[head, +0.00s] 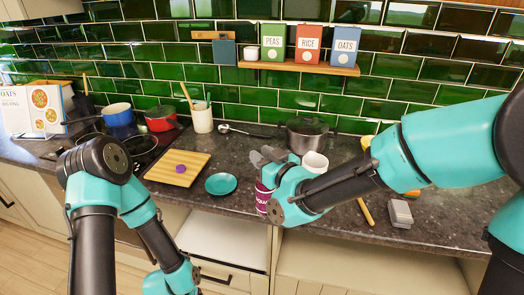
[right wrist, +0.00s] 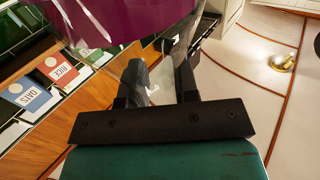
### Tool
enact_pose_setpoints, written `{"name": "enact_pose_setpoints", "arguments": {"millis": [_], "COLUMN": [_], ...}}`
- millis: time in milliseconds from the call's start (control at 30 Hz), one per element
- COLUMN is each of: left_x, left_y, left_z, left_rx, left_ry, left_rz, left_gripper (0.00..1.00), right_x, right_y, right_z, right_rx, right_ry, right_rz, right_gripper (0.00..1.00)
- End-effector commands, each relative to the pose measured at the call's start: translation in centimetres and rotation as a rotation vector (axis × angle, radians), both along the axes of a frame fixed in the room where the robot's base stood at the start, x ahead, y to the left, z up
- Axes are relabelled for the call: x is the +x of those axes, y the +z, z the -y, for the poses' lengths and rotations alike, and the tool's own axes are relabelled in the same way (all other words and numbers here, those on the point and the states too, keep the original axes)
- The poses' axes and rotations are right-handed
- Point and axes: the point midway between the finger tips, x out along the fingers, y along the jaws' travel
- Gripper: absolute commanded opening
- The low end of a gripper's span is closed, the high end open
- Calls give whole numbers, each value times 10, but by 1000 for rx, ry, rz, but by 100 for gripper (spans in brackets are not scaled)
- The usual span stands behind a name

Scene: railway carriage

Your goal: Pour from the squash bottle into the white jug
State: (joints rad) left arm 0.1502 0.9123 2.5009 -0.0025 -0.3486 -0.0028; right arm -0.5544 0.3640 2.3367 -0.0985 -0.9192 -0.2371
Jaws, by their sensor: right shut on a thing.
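My right gripper (head: 268,160) is shut on the squash bottle (head: 262,199), a purple bottle with white lettering, near the counter's front edge. The gripper and wrist hide much of the bottle. In the right wrist view the purple bottle (right wrist: 120,14) fills the top, beyond the fingers (right wrist: 160,82). The white jug (head: 315,162) stands on the counter just right of the gripper, partly hidden by my right arm. Its handle and spout cannot be made out. My left arm is at the lower left; its gripper is out of view.
A small purple round thing (head: 180,169) lies on a wooden board (head: 160,172). A teal saucer (head: 221,184) lies left of the bottle. A dark pot (head: 307,137) stands behind the jug. A grey box (head: 400,213) is at the right. A utensil crock (head: 202,118) stands behind.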

Motion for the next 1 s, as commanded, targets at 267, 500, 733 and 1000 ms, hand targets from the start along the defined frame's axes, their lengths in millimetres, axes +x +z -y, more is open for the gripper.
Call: {"name": "enact_pose_setpoints", "arguments": {"millis": [267,500,733,1000], "left_x": [0,0,0,0], "left_y": [0,0,0,0], "left_z": [0,0,0,0], "left_rx": [0,0,0,0], "left_ry": [0,0,0,0], "left_rz": [0,0,0,0], "left_gripper": [64,64,64,64], "right_x": [0,0,5,21], "right_y": [1,1,-2,-14], "right_z": [0,0,-16,-77], "right_rx": [1,1,1,2], "right_ry": [0,0,5,18], "right_rz": [1,1,0,1], "right_gripper": [0,0,0,0]}}
